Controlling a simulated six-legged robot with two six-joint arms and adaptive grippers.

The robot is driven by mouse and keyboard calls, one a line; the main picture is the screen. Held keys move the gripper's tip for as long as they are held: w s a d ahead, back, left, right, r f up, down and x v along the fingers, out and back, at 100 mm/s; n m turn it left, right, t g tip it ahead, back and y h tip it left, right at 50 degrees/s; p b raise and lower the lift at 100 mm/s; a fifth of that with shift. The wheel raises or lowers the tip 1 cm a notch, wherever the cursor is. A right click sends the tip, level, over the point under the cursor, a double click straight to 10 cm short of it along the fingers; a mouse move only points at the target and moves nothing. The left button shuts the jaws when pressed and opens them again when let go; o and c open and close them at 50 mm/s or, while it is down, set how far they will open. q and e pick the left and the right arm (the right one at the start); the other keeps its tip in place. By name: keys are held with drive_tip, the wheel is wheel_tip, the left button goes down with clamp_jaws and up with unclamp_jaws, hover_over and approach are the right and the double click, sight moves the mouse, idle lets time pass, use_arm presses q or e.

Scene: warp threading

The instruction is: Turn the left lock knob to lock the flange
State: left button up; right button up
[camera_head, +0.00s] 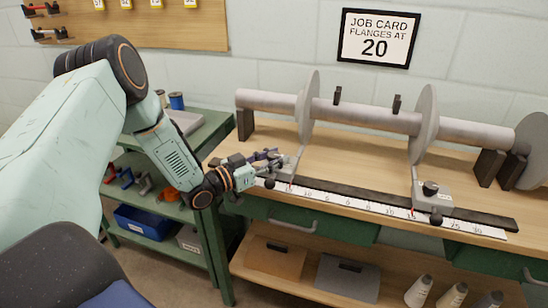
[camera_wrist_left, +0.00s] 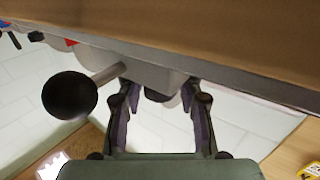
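The left flange (camera_head: 308,112) is a grey disc on a long roller, standing upright above its grey carriage (camera_head: 285,170) on the bench. A black ball handle (camera_head: 269,183) sticks out at the carriage's front; the ball (camera_wrist_left: 70,96) and its rod also show large in the left wrist view. My left gripper (camera_head: 272,158) is at the carriage and hides much of it. In the wrist view its fingers (camera_wrist_left: 162,92) are apart, with a dark round knob (camera_wrist_left: 157,96) between their tips, partly covered. I see gaps between knob and fingers. My right gripper is not in view.
A white scale (camera_head: 370,205) and a dark rail run along the bench front. The job card (camera_head: 376,38) reads "flanges at 20". A green shelf (camera_head: 160,205) stands left.

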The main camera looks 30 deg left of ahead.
sight(268, 160)
use_arm(q)
drive_tip(key=o, duration=0.3)
drive_tip(key=v, duration=0.6)
drive_tip(key=shift+a, duration=0.2)
drive_tip(key=shift+s+a, duration=0.1)
drive_tip(key=shift+s, duration=0.55)
idle(0.3)
